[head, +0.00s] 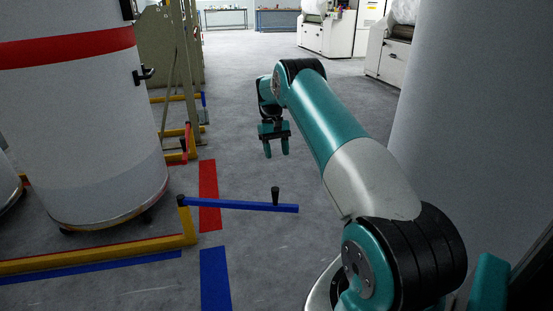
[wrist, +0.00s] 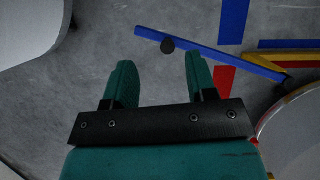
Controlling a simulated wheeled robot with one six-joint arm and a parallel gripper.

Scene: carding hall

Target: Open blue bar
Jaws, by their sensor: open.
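The blue bar (head: 235,205) is a low, roughly level arm. Its left end meets a black-capped yellow post (head: 188,222), and it reaches right over bare floor. A black upright knob (head: 275,195) stands near its free end. In the wrist view the bar (wrist: 215,55) slants across the top, with the knob (wrist: 167,46) showing as a dark disc just beyond the fingertips. My gripper (head: 276,150) is open and empty, pointing down. It appears above and beyond the bar in the head view, apart from the knob. Its two teal fingers also show in the wrist view (wrist: 160,62).
A large white can with a red band (head: 80,125) stands at left behind a yellow floor rail (head: 100,250). Red (head: 209,190) and blue (head: 215,280) strips mark the floor. A grey cylinder (head: 465,120) stands close at right. The aisle ahead is clear.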

